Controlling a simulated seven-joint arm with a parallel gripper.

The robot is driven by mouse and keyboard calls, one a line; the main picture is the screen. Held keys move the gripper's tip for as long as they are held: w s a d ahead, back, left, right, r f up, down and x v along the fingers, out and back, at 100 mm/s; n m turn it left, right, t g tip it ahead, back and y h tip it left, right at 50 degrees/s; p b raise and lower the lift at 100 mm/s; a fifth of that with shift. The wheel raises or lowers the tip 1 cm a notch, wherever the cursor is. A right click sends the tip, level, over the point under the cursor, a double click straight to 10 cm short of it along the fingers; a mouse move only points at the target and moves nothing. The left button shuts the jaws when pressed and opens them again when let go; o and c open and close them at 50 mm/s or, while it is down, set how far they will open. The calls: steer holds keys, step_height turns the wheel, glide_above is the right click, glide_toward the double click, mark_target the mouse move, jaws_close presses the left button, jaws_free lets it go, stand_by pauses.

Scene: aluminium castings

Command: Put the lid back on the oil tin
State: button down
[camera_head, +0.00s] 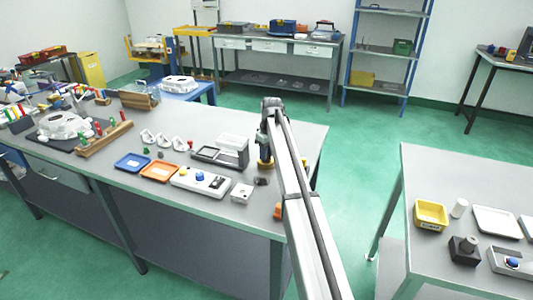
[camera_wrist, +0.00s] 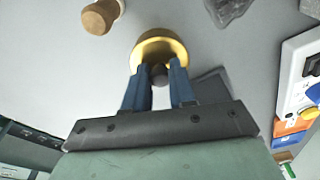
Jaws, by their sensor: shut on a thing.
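My gripper (camera_wrist: 160,82) is shut on the dark knob (camera_wrist: 158,70) of a round gold-coloured piece, which looks like the lid (camera_wrist: 160,42). In the head view my gripper (camera_head: 265,155) points down over the right end of the long grey bench, with the gold piece (camera_head: 265,164) at its tips. I cannot tell whether the lid is clear of what lies below it. I cannot pick out the oil tin's body for sure. A tan cylinder (camera_wrist: 100,16) stands apart from the lid at the wrist view's upper left.
A dark small object (camera_head: 261,181) and a white box (camera_head: 241,193) lie close by. The bench edge is close on the right.

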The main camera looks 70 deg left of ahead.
stand_by(0.4)
steer(key=shift+c, duration=1.9)
jaws_free()
steer(key=shift+r, duration=0.1)
steer(key=shift+r, duration=3.35)
steer(key=shift+c, duration=0.5)
jaws_close()
steer(key=shift+f, duration=2.4)
